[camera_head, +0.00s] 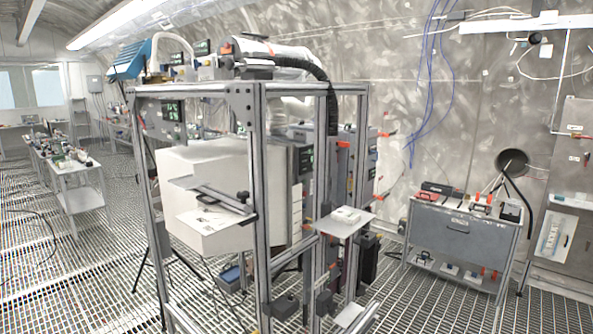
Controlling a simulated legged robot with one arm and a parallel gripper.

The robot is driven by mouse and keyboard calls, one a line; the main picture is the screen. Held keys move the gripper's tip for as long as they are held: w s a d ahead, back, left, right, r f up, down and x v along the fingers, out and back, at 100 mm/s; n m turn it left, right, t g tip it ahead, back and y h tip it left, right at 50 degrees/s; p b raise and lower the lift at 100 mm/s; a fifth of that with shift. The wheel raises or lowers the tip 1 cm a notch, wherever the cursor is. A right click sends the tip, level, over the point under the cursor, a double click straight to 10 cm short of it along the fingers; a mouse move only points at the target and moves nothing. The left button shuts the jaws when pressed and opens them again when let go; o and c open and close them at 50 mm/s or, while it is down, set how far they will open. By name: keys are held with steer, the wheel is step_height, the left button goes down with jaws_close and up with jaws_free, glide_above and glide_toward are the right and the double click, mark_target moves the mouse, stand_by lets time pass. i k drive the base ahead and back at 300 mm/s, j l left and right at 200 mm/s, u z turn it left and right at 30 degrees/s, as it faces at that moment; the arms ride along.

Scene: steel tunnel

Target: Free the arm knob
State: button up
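An aluminium-profile frame (262,180) stands in the middle of the view around a large white box (207,165). A flat grey metal arm (215,194) juts out level at the front of the frame, over a small white shelf (212,220). A small black knob (243,197) sits at the right end of this arm, close to the front post. I cannot tell whether this is the task's knob or what holds it. My gripper is not in view.
A grey cabinet (460,235) with tools on top stands at the right by the metal wall. A small white plate (344,223) sticks out from the frame's right side. A bench (77,197) stands far left. The grated floor at front left looks mostly clear, with a dark cable.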

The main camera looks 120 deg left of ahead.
mark_target(243, 195)
steer(key=u, duration=4.15)
